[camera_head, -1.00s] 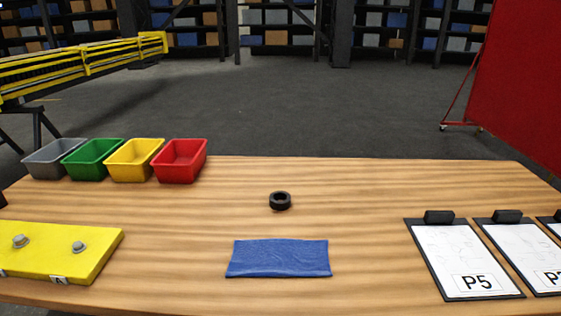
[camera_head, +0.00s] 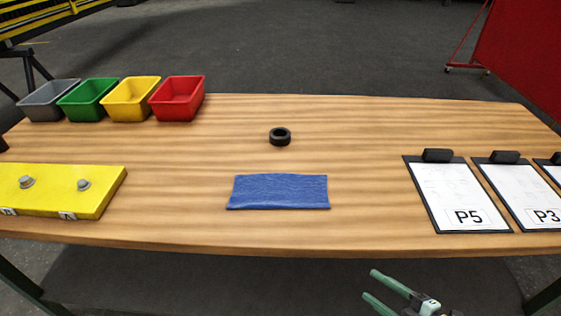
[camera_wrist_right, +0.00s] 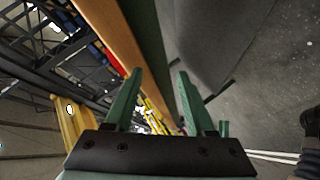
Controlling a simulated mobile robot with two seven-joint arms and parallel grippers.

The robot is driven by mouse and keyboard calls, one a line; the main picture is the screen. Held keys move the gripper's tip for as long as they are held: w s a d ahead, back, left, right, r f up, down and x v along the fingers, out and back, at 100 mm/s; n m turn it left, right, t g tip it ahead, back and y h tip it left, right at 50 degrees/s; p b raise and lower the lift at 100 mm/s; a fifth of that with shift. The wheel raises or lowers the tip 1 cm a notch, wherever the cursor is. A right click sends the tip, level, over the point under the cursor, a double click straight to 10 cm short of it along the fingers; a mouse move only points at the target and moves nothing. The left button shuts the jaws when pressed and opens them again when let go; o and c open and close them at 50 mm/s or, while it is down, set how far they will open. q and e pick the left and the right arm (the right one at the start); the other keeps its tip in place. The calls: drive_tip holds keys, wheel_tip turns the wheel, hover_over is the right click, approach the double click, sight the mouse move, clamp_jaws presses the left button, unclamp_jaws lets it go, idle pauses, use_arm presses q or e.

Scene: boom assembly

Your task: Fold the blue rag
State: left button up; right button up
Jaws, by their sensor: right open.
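The blue rag (camera_head: 278,191) lies flat on the wooden table (camera_head: 330,232) near its front edge, as a wide rectangle. My right gripper (camera_head: 370,285) is at the bottom of the head view, in front of and below the table's front edge, apart from the rag. Its two green fingers are open and empty; they also show in the right wrist view (camera_wrist_right: 158,85), spread beside the table's edge. My left gripper is in neither view.
A black ring (camera_head: 280,136) sits behind the rag. Grey, green, yellow and red bins (camera_head: 177,100) stand at the back left. A yellow block (camera_head: 62,190) with grey knobs lies at left. Clipboards (camera_head: 458,195) lie at right. Table beside the rag is clear.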

drive_tip(key=s+d+f+m+g+h, duration=0.2)
drive_tip(key=s+d+f+m+h, duration=0.2)
drive_tip(key=d+f, duration=0.3)
drive_tip(key=s+d+f+m+g+h, duration=0.1)
drive_tip(key=s+d+f+m+h, duration=0.25)
drive_tip(key=d, duration=0.55)
drive_tip(key=s+a+f+m+t+y, duration=0.1)
drive_tip(key=a+m, duration=0.8)
drive_tip(key=a, duration=1.1)
drive_tip(key=shift+s+f+y+p, duration=0.3)
drive_tip(key=shift+s+y+p, duration=0.05)
drive_tip(key=shift+y, duration=0.2)
